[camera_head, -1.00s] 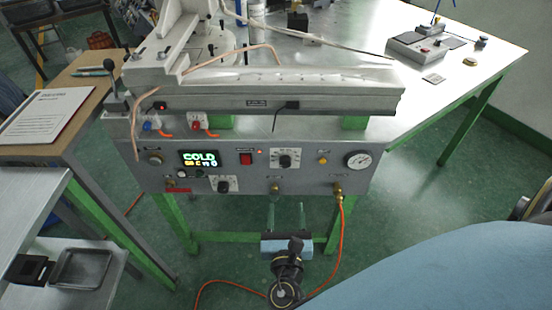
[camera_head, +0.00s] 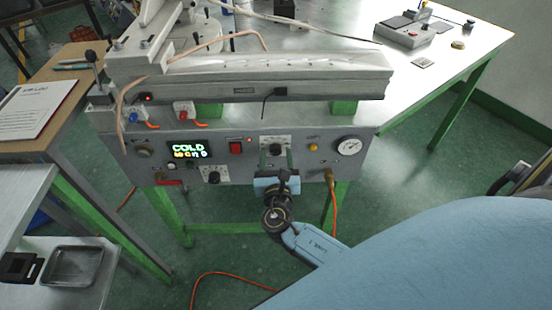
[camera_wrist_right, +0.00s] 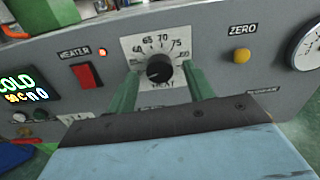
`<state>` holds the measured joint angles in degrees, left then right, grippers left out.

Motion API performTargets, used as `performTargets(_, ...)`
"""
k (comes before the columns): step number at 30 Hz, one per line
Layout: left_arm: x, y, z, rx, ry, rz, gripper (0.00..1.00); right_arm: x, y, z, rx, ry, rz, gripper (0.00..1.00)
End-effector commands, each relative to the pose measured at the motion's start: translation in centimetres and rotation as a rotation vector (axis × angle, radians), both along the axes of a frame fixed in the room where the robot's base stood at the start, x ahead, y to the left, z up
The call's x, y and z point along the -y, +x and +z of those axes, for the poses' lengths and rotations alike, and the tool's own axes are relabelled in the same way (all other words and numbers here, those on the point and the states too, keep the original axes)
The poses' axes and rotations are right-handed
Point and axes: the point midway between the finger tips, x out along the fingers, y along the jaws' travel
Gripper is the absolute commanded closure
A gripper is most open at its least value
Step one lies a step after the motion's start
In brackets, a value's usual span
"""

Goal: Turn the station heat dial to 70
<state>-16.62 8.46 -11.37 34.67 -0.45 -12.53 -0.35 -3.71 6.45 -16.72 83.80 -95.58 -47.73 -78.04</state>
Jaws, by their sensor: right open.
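The heat dial (camera_head: 276,148) is a black knob on a white scale plate on the station's grey front panel. In the right wrist view the knob (camera_wrist_right: 159,69) sits under the marks 60, 65, 70 and 75, with HEAT printed below. A small pale mark shows on the knob's lower left; its exact setting is hard to read. My right gripper (camera_head: 276,158) is open, its green fingers pointing at the panel. In the right wrist view the fingers (camera_wrist_right: 161,82) stand on either side of the knob, with gaps visible. My left gripper is not in view.
A red heater switch (camera_wrist_right: 88,75) and the lit COLD display (camera_head: 189,150) are left of the dial. A yellow zero button (camera_wrist_right: 242,55) and a gauge (camera_head: 348,147) are right. An orange hose (camera_head: 335,200) hangs at right.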

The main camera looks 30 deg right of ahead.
Motion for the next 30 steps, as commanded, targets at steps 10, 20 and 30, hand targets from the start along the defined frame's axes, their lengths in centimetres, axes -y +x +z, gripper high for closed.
performTargets(10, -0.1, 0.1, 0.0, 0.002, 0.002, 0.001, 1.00, 0.0, 0.0, 0.0, 0.000, 0.000, 0.000, 0.70)
performTargets(20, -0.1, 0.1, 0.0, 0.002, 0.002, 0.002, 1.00, 0.0, 0.0, 0.0, 0.003, 0.005, 0.000, 0.93)
performTargets(30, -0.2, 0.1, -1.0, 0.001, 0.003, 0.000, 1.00, 0.0, -0.1, -0.2, 0.071, 0.121, 0.000, 0.93)
